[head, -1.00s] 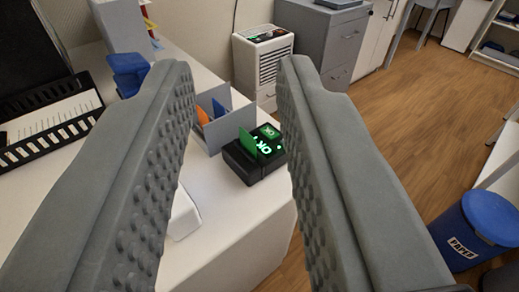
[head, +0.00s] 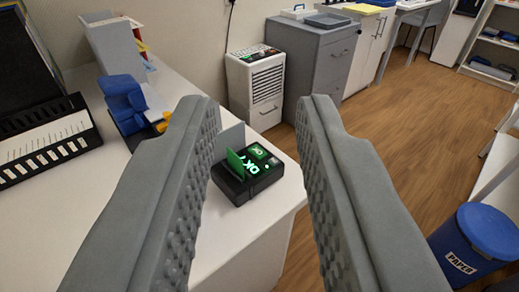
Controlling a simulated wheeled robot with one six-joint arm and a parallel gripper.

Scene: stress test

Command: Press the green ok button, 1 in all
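A black button box (head: 247,187) sits near the right edge of the white desk. On its top are a green ok button (head: 258,151) at the back and a lit green "OK?" display in front. A green upright plate (head: 235,164) stands at the box's left side. My gripper (head: 256,103) is open and empty, its two grey ribbed fingers framing the box. The box lies beyond the gap between the fingers, apart from them. The left finger hides part of the desk beside the box.
The white desk (head: 190,262) carries a grey divider (head: 229,140), a blue device (head: 122,97) and a black slotted tray (head: 42,138). A white heater-like unit (head: 256,88) and grey cabinet (head: 318,60) stand behind. A blue paper bin (head: 478,243) is on the floor at right.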

